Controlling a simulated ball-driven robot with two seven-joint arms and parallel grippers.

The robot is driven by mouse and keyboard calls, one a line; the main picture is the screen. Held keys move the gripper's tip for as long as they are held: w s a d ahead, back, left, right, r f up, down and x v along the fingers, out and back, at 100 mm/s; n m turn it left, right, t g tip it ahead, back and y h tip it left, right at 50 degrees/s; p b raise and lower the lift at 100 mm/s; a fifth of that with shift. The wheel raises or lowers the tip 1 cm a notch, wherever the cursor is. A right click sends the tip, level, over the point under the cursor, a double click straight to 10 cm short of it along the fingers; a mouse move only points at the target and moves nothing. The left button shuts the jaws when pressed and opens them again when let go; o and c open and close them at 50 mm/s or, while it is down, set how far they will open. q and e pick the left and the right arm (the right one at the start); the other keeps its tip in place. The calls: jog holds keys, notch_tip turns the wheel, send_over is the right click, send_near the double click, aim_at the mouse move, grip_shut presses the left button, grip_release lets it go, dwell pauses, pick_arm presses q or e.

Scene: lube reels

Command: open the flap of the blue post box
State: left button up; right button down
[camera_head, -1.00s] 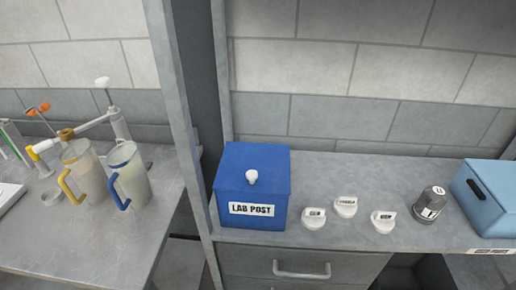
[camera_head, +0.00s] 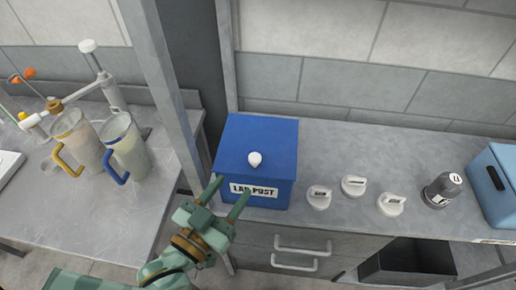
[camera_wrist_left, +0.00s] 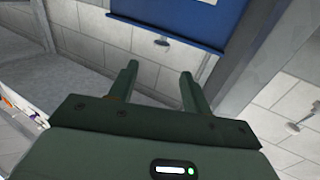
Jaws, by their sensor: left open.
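The blue post box (camera_head: 231,148) stands on the grey counter in the head view, with a white knob (camera_head: 254,159) on its top face and a "LAB POST" label (camera_head: 254,191) on its front. The top looks closed. My left gripper (camera_head: 229,191) is open and empty at the lower left front of the box, its fingers pointing up toward it and partly overlapping its front edge. I cannot tell whether they touch. In the left wrist view, the open fingers (camera_wrist_left: 159,72) have nothing between them. My right gripper is not in view.
White knobbed lids (camera_head: 353,185), a dark grey jar (camera_head: 442,190) and a light blue box (camera_head: 497,180) stand to the right on the counter. A grey upright post (camera_head: 163,85) is left of the box. Two jugs (camera_head: 126,150) stand on the left bench.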

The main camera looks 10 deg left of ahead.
aim_at(259, 152)
pick_arm(q)
jog(key=x, duration=1.2)
jog(key=shift+w+d, duration=0.1)
jog(key=shift+w, duration=0.15)
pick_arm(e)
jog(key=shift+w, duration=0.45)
